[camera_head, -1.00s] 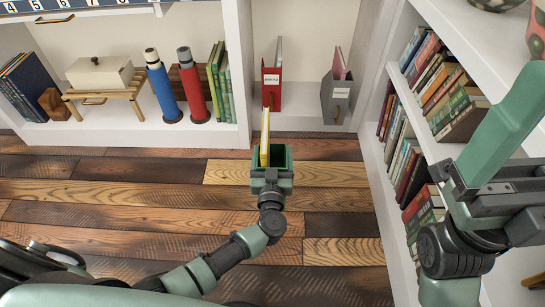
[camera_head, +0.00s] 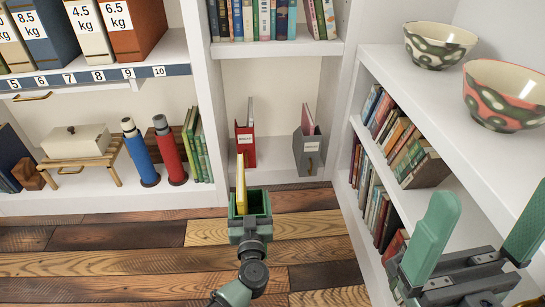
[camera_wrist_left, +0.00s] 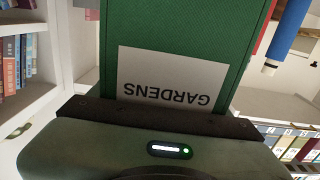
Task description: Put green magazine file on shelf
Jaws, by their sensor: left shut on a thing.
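The green magazine file (camera_head: 261,202) stands out in front of the low shelf, with a yellow book (camera_head: 241,185) in it. My left gripper (camera_head: 249,226) is shut on the file's near side. In the left wrist view the file (camera_wrist_left: 235,35) shows close up, with an upside-down white label reading GARDENS. The low shelf (camera_head: 275,181) holds a red magazine file (camera_head: 246,151) and a grey magazine file (camera_head: 308,152), with a gap between them. My right gripper (camera_head: 474,242) is open and empty at the lower right, beside the right-hand bookcase.
A blue cylinder (camera_head: 141,155), a red cylinder (camera_head: 170,153) and green books (camera_head: 198,145) stand left of the upright divider (camera_head: 205,80). The right-hand bookcase (camera_head: 385,62) carries two bowls on top and leaning books below. The plank floor (camera_head: 130,240) is clear.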

